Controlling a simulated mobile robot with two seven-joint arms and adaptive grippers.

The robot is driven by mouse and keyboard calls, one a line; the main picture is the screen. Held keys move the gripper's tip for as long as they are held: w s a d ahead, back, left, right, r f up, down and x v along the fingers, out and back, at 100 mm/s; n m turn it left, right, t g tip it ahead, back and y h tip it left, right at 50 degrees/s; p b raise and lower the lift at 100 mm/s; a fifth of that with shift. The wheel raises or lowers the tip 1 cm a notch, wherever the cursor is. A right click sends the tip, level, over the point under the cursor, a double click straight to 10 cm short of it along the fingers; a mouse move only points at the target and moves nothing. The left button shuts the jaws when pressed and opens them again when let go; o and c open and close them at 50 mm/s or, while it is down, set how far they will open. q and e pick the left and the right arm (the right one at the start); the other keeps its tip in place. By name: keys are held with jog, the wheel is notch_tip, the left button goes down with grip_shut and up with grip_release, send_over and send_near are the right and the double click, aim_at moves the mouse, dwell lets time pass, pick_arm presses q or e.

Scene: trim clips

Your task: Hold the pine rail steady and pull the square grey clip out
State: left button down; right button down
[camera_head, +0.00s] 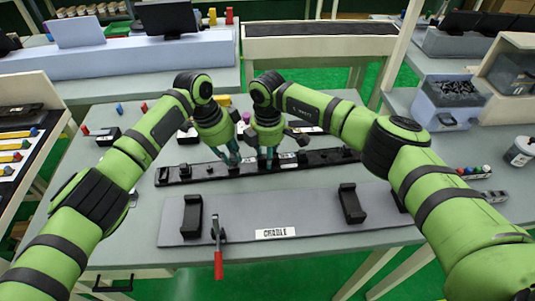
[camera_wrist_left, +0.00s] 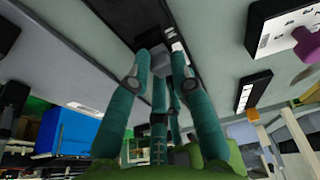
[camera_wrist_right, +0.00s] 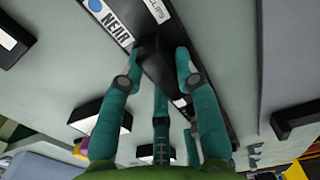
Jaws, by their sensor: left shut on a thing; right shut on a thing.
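A long dark rail (camera_head: 203,176) lies across the table; I see no pine colour on it. Several small clips sit along it. My left gripper (camera_head: 232,161) is down at the rail. In the left wrist view its fingers close around a small grey block (camera_wrist_left: 169,42), which looks like the square grey clip, still at the rail. My right gripper (camera_head: 269,161) is just to the right, also down at the rail. In the right wrist view its fingers close on a black block (camera_wrist_right: 150,48) on the rail, near a "NEAR" label. The fingertips hide much of both contacts.
A grey cradle plate (camera_head: 300,218) with two black brackets and a red-handled lever (camera_head: 218,262) lies in front of the rail. Small dark blocks stand behind the rail. A grey bin (camera_head: 450,100) of dark parts stands at the right. Bare table lies left of the rail.

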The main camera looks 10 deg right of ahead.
pick_arm(q)
jog(key=shift+s+r, duration=0.1)
jog(key=shift+r, duration=2.75)
pick_arm(e)
jog(key=shift+s+f, duration=0.15)
jog(key=shift+f, duration=0.05)
jog(key=c, duration=0.8)
grip_release()
jog(key=shift+r, duration=0.1)
jog(key=shift+r, duration=0.15)
notch_tip(320, 180, up, 12)
jog(key=shift+f, duration=0.15)
